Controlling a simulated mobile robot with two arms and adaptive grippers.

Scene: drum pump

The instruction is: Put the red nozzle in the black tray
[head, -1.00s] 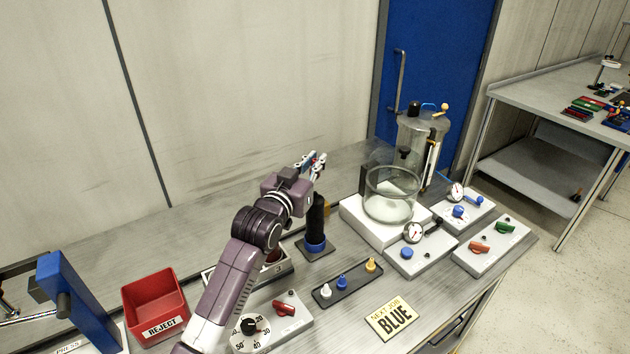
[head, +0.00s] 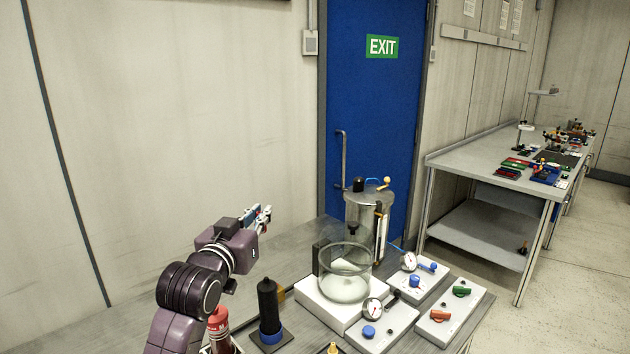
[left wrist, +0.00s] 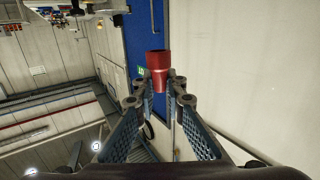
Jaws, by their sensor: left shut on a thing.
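My left gripper (head: 262,216) is raised above the bench, near the black upright cylinder. In the left wrist view, its fingers (left wrist: 160,92) are shut on the red nozzle (left wrist: 158,64), a flared red piece sticking out past the fingertips. In the head view the nozzle is too small to make out at the fingers. The black tray is cut off below the head view's bottom edge; only the yellow nozzle (head: 333,348) that stands in it peeks in. My right gripper is not in view.
A black cylinder (head: 268,305) stands upright on a blue-ringed base below my left gripper. A glass vessel (head: 345,275) sits on a white block to its right, with a clear pump column (head: 368,215) behind. Gauge panels (head: 385,325) fill the right end. A red cylinder (head: 218,322) stands beside my arm.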

